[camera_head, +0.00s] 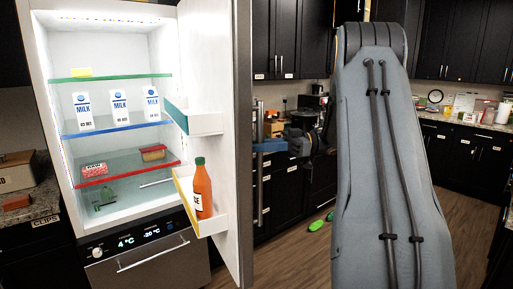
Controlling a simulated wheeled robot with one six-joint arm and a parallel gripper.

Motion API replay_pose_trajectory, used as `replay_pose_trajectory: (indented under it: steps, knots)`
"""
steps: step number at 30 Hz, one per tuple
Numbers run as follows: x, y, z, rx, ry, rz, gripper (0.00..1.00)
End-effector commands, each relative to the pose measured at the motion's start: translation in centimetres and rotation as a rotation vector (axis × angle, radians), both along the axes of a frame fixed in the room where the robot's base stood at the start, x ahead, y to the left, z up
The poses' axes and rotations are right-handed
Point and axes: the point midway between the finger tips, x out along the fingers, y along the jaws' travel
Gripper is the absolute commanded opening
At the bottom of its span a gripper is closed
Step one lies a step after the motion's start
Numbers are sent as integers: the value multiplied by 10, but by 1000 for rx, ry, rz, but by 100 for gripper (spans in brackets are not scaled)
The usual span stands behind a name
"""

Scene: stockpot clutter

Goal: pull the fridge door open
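The fridge (42,110) stands at the left with its lit inside showing. Its door (212,70) is swung wide open toward the right, its inner side with two door shelves facing left. A vertical metal handle (258,190) shows on the door's outer side. My gripper (270,146) is just right of the door's outer edge, beside the upper part of the handle. It is small and partly dark against the cabinets. I cannot tell whether its fingers touch the handle or are open or shut. My arm hides much of the right middle.
Green items (318,225) lie on the wooden floor right of the door. Counters with dark cabinets (465,160) line the back and right.

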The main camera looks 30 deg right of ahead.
Motion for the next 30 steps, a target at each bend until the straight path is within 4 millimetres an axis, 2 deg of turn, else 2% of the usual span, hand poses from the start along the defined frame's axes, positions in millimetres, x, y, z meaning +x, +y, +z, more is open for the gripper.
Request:
replay_pose_trajectory:
  steps: [4, 5, 6, 14, 17, 30]
  knots:
    - [-2, 0, -1, 0, 5, 3, 0]
    - [-2, -1, -2, 0, 5, 3, 22]
    - [-2, -1, -2, 0, 5, 2, 25]
    - [-1, 0, -1, 0, 2, 1, 25]
    - [-2, -6, -2, -1, 1, 0, 25]
    - [-20, -68, -2, 0, 3, -1, 25]
